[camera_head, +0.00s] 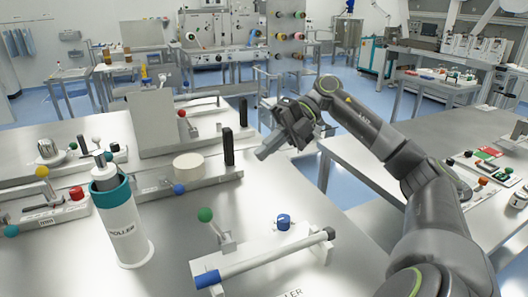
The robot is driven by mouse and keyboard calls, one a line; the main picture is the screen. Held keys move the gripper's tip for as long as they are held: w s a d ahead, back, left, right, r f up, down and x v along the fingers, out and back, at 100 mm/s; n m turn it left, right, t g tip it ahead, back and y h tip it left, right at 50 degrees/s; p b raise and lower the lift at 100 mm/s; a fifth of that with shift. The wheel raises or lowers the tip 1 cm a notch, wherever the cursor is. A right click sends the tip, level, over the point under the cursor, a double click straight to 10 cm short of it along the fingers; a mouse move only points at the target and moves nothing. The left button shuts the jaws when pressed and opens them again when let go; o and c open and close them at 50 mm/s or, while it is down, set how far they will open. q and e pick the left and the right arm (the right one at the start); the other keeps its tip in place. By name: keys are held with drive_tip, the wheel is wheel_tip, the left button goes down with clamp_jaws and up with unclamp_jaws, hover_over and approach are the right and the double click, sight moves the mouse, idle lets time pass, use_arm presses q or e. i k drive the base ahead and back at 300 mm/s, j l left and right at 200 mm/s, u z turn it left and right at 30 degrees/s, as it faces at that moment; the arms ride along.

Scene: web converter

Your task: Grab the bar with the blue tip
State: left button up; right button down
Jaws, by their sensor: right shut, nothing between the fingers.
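The bar (268,259) lies slantwise on a low plate at the front of the table, with its blue tip (208,279) at the lower left and a dark cap (329,233) at the upper right. My right gripper (264,152) hangs above the table's far right edge, beyond the bar and apart from it. Its fingers point to the lower left and are shut with nothing between them. My left gripper is not in view.
A green-ball lever (205,215) and a blue knob (284,222) stand just behind the bar. A teal-and-white roller cylinder (121,225) stands upright to the left. A black upright post (228,147) is left of my right gripper. Another table (380,150) is on the right.

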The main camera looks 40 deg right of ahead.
sight(206, 279)
drive_tip(key=k+l, duration=0.7)
drive_tip(key=k, duration=0.2)
